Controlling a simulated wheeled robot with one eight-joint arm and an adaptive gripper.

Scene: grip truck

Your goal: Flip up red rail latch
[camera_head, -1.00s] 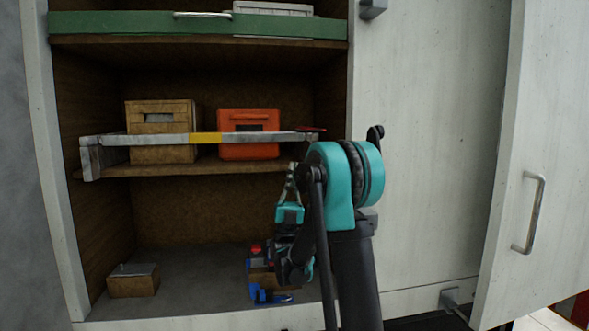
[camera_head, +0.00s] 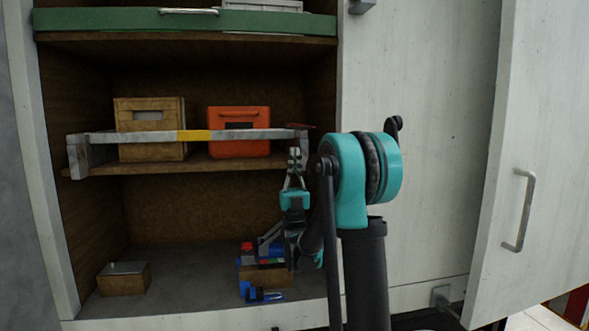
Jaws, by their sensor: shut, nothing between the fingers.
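The metal rail (camera_head: 146,137) with a yellow band runs across the front of the middle shelf. A small red latch (camera_head: 301,126) lies roughly flat at the rail's right end. My gripper (camera_head: 295,153) is teal and black, points upward and is shut and empty. Its fingertips are just below the rail's right end, under the red latch. They overlap the rail's end bracket in the picture, so I cannot tell whether they touch it.
A wooden crate (camera_head: 150,130) and an orange case (camera_head: 239,132) stand behind the rail. A green-fronted drawer (camera_head: 185,22) is above. Below are a small wooden box (camera_head: 124,279) and a blue-and-wood item (camera_head: 264,277). The cabinet door (camera_head: 540,170) stands open at right.

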